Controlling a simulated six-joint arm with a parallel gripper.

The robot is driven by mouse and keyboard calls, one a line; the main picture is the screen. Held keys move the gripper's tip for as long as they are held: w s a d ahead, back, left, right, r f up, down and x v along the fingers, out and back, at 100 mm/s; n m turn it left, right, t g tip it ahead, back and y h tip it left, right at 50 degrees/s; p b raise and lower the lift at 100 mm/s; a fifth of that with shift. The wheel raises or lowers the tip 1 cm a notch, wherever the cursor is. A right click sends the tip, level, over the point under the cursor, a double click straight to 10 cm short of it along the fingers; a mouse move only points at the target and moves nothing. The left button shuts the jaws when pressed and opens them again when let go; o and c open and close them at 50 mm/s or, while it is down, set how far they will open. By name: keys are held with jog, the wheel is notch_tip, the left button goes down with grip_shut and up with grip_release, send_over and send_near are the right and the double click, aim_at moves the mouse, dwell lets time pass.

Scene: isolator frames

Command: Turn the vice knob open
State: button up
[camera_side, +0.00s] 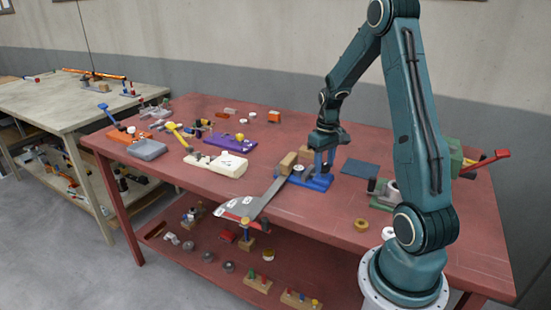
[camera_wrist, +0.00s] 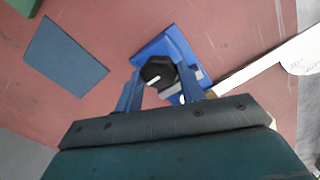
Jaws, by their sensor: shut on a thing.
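The vice has a blue base (camera_side: 318,182) and sits on the red table near its middle. Its knob (camera_wrist: 158,73) is black with a white mark and shows in the wrist view between my two fingers. My gripper (camera_side: 326,160) points down over the vice and is shut on the knob. In the wrist view my gripper (camera_wrist: 160,88) has one blue finger on each side of the knob. The blue base also shows there (camera_wrist: 178,45). In the side view the fingers hide the knob.
A wooden block (camera_side: 288,163) and a long grey plate (camera_side: 262,198) lie left of the vice. A dark blue mat (camera_side: 360,168) lies to its right; it also shows in the wrist view (camera_wrist: 66,55). A purple base (camera_side: 229,143) stands farther left. A yellow ring (camera_side: 361,225) lies near the front edge.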

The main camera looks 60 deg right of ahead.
aim_at(324, 165)
jog(key=o, duration=1)
jog(key=shift+r, duration=0.1)
notch_tip(324, 165, up, 14)
jog(key=shift+f, duration=0.15)
dwell(0.5)
jog(key=a+r+n+t+h, duration=0.1)
jog(key=a+r, duration=0.2)
jog(key=a, duration=0.6)
jog(key=a+r+n+t, duration=0.1)
jog(key=a+r, duration=0.3)
jog(key=a, duration=0.4)
jog(key=shift+s+a+f+n+t+y, duration=0.15)
jog(key=shift+s+a+n+t, duration=0.4)
jog(key=shift+s+a, duration=1.4)
jog(key=shift+s+a+f+n+t+y, duration=0.2)
jog(key=shift+s+a+n+t, duration=0.35)
jog(key=shift+s+a, duration=1.35)
jog(key=shift+s+a+f+n+t+y, duration=0.15)
jog(key=shift+s+a+n+t, duration=0.55)
jog(key=shift+a, duration=1.95)
